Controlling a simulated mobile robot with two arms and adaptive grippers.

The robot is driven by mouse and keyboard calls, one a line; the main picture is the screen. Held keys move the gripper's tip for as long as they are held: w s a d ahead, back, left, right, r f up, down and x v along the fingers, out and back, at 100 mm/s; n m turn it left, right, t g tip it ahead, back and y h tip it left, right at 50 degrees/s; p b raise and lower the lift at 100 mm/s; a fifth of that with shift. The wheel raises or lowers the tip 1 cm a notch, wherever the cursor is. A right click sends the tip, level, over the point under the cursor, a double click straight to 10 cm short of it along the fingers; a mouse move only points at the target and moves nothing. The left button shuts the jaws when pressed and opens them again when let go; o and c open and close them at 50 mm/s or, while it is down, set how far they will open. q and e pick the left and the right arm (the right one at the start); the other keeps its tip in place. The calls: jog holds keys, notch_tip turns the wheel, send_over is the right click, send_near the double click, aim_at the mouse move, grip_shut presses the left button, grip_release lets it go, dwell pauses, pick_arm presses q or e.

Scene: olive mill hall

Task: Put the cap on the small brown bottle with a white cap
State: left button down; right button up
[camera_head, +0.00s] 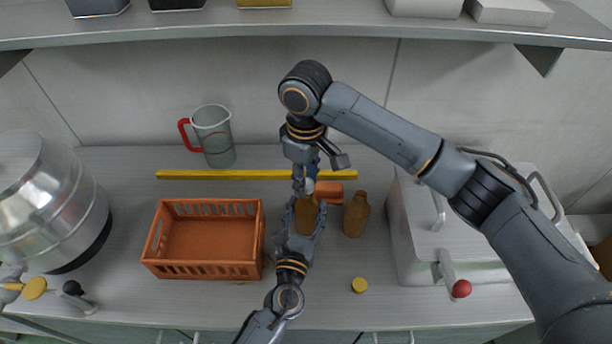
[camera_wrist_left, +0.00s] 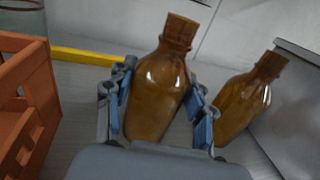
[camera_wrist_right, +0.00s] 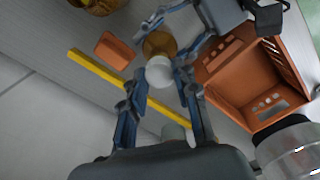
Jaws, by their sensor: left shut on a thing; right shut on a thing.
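A small brown bottle (camera_head: 306,215) stands upright on the bench, with its bare neck showing in the left wrist view (camera_wrist_left: 172,40). My left gripper (camera_head: 305,220) is shut around its body; both fingers also show in the left wrist view (camera_wrist_left: 160,112). My right gripper (camera_head: 306,178) points down from above and is shut on a white cap (camera_wrist_right: 159,70). The cap also shows in the head view (camera_head: 309,187), just above the bottle's mouth. In the right wrist view the bottle (camera_wrist_right: 160,43) lies beyond the cap. Whether the two touch I cannot tell.
A second brown bottle (camera_head: 356,214) stands close on the right. A yellow cap (camera_head: 359,285) lies in front. An orange block (camera_head: 328,192) and a yellow strip (camera_head: 220,174) lie behind. An orange crate (camera_head: 160,262) is left, a metal box (camera_head: 404,245) right, a red-handled jug (camera_head: 214,135) at the back.

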aim_at(306, 211)
jog(key=shift+f, duration=0.75)
jog(key=shift+f, duration=0.6)
